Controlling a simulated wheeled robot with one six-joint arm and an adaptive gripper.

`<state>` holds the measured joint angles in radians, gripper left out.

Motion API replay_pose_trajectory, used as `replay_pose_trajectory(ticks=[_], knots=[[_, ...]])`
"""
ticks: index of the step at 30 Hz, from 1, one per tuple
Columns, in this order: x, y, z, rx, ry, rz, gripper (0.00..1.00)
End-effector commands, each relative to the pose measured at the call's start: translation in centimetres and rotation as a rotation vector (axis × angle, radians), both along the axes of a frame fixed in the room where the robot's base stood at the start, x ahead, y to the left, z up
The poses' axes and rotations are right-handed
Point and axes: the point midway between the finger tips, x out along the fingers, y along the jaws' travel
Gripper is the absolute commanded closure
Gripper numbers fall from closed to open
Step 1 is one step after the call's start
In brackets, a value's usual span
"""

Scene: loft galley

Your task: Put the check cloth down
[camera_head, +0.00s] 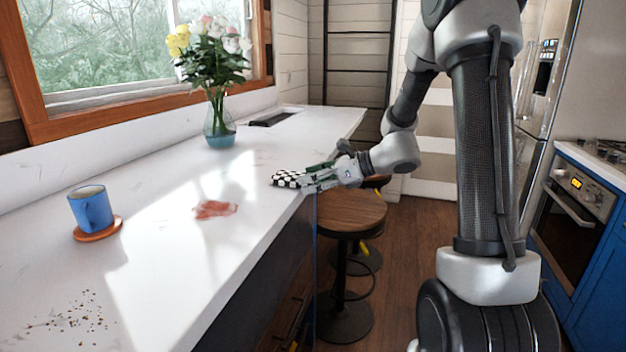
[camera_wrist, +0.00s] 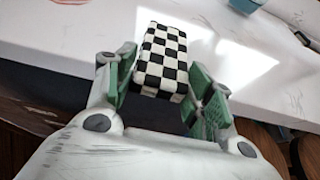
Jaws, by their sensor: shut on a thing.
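The check cloth (camera_wrist: 162,58) is a black-and-white checkered folded block. My gripper (camera_wrist: 165,80) is shut on it, with a green-padded finger on each side of it in the wrist view. In the head view the check cloth (camera_head: 287,179) is at the tip of my gripper (camera_head: 300,181), over the right edge of the white counter (camera_head: 170,270). I cannot tell whether the cloth touches the counter top.
A reddish smear (camera_head: 215,209) lies mid-counter. A blue mug (camera_head: 91,209) stands on an orange-brown coaster (camera_head: 98,230) at left. Brown crumbs (camera_head: 78,322) are scattered at the front left. A flower vase (camera_head: 219,128) stands at the back. Stools (camera_head: 350,212) stand beside the counter.

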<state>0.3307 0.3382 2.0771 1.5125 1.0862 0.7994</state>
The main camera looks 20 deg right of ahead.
Motion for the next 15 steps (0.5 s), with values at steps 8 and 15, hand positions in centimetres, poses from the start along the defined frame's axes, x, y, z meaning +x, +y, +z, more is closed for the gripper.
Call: replay_pose_trajectory(ticks=[8,15], knots=[[0.00,0.00,-0.45,0.001,0.001,0.000,0.27],[0.00,0.00,-0.44,0.001,0.001,0.000,0.26]])
